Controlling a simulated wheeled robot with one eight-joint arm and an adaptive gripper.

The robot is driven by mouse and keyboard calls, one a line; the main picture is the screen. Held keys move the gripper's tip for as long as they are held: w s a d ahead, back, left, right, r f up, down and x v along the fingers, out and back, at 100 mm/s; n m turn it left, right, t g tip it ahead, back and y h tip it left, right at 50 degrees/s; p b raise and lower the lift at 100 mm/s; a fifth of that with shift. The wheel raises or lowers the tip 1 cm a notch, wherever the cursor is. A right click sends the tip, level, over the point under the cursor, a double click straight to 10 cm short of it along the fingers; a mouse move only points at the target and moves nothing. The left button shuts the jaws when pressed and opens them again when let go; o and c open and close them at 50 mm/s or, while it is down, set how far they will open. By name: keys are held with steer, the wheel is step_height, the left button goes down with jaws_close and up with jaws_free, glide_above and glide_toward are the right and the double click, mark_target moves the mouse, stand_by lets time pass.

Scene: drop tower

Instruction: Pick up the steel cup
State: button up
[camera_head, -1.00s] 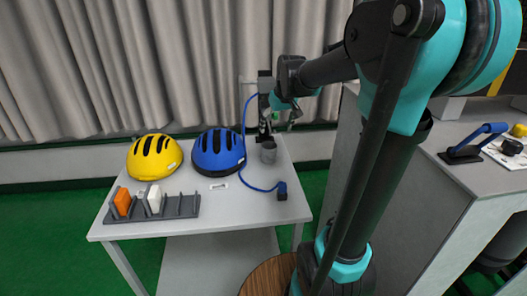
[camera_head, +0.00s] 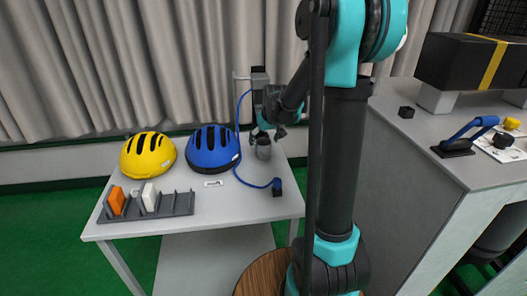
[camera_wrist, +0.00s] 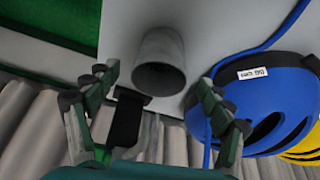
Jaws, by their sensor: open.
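The steel cup (camera_head: 263,148) is a grey cylinder standing on the white table, right of the blue helmet. It also shows in the wrist view (camera_wrist: 160,62), with its dark open mouth facing the camera. My gripper (camera_head: 269,134) is just above and behind the cup's rim in the head view. In the wrist view my gripper (camera_wrist: 165,100) is open, its two green-and-black fingers spread wide on either side below the cup. Nothing is between the fingers, and the cup appears beyond them. The cup's far side is hidden.
The blue helmet (camera_head: 213,148) and yellow helmet (camera_head: 148,155) stand left of the cup. A blue cable (camera_head: 250,184) runs beside it to a black block (camera_head: 277,188). A dark post stands behind the cup. A grey rack (camera_head: 150,205) lies at the table's front left.

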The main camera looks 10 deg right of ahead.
mark_target(263, 144)
steer(key=shift+s+x, duration=0.2)
steer(key=shift+x, duration=2.15)
steer(key=shift+d, duration=0.1)
steer(key=shift+c, duration=0.2)
steer(key=c, duration=1.4)
